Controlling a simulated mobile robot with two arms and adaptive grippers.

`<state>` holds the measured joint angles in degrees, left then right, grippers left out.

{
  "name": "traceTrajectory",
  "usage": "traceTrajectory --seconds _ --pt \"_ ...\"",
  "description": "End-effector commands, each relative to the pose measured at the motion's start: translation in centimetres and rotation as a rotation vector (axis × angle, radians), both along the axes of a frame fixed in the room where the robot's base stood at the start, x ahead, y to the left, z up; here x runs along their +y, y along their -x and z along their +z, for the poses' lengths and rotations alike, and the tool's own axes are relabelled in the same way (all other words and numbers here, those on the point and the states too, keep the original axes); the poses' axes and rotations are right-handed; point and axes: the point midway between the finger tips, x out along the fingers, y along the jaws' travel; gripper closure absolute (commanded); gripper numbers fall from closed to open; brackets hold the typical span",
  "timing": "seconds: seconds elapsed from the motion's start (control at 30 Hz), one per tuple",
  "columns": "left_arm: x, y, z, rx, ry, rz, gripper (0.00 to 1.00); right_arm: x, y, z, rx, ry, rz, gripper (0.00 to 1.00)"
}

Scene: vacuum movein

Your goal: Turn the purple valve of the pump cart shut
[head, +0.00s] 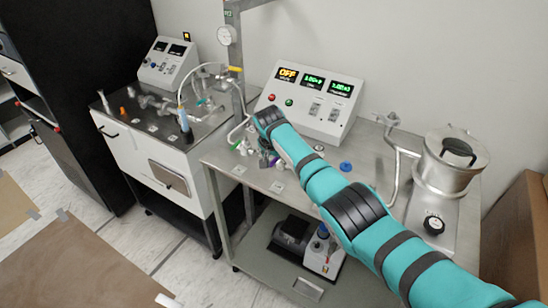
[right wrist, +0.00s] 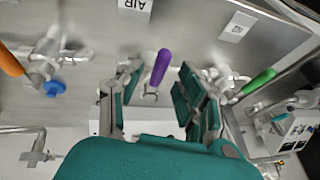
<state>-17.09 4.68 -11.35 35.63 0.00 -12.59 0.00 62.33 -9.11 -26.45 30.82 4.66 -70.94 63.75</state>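The purple valve handle (right wrist: 161,67) shows in the right wrist view, a short lever on metal pipework over the steel top of the pump cart (head: 311,182). My right gripper (right wrist: 158,88) is open, with one finger on each side of the handle. I see gaps between the handle and both fingers, and nothing is held. In the head view my right gripper (head: 268,156) is low over the cart top in front of the control box, and my arm hides most of the valve. My left gripper is not in view.
A green handle (right wrist: 258,82) and an orange handle (right wrist: 10,60) flank the purple one. A blue knob (head: 345,167) is on the cart top. The control box (head: 312,100) stands behind, a metal pot (head: 450,165) at the right, and another bench (head: 150,150) at the left.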

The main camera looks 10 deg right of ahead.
Motion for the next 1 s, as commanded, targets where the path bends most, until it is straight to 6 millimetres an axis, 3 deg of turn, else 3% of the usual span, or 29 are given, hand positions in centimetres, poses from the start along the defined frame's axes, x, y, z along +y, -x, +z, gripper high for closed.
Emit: traceTrajectory --seconds 0.23,0.47,0.8,1.0 --pt "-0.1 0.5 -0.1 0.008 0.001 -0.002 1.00 0.0 0.1 0.1 0.001 0.000 0.000 0.63" --pt "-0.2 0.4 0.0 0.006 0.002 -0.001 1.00 0.3 0.8 1.8 0.000 -0.001 0.001 0.63" --pt "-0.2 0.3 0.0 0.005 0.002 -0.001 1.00 0.9 3.4 7.6 -0.003 -0.001 0.001 0.63" --pt "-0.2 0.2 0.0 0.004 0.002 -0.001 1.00 1.1 4.6 10.1 -0.001 -0.001 0.000 0.63"
